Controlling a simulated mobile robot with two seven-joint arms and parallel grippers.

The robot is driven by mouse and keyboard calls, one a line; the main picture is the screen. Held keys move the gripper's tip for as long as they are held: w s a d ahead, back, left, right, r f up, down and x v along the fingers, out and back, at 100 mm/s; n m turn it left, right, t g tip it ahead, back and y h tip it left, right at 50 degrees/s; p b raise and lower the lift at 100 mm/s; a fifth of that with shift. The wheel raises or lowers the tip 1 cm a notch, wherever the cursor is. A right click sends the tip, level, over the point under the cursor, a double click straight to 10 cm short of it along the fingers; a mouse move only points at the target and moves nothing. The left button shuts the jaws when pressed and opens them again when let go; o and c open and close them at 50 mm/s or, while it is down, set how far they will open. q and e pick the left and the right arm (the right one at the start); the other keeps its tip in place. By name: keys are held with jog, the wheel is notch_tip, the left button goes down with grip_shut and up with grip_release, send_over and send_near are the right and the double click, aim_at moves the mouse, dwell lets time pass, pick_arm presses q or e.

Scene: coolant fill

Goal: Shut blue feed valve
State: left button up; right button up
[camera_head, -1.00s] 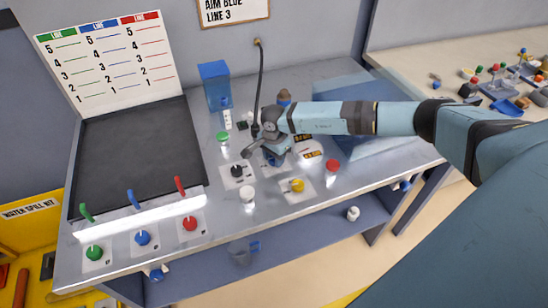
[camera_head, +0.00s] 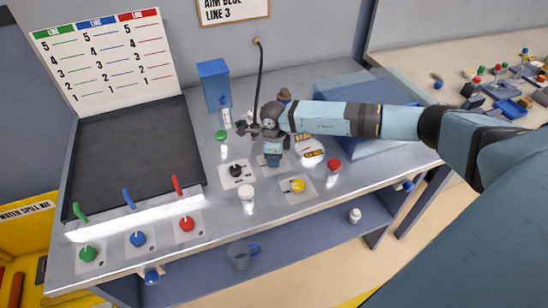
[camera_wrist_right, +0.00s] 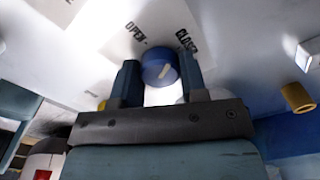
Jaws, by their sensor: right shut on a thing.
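A blue valve knob (camera_wrist_right: 158,66) with a white pointer mark sits between the two fingers of my right gripper (camera_wrist_right: 160,82) in the right wrist view. The gripper is shut on it. The plate behind the knob has printed words OPEN and CLOSED; the white mark slants up and right, toward the CLOSED side. In the head view my right gripper (camera_head: 272,158) points down at the bench behind the black and yellow knobs, and it hides the blue knob there. My left gripper is not in view.
A black knob (camera_head: 236,170), a yellow knob (camera_head: 297,185), a white-topped post (camera_head: 247,194) and a red-topped post (camera_head: 333,166) stand close around the gripper. A black hose (camera_head: 259,80) hangs behind it. Green, blue and red knobs line the bench's front left.

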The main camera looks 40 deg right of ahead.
jog(key=m, duration=0.5)
jog(key=shift+b, duration=0.3)
jog(key=shift+m, duration=0.4)
jog(key=o, duration=0.9)
jog(key=shift+r, duration=0.15)
notch_tip(320, 180, up, 14)
jog(key=shift+f+b, duration=0.2)
jog(key=shift+b, duration=0.6)
jog(key=shift+a, duration=0.1)
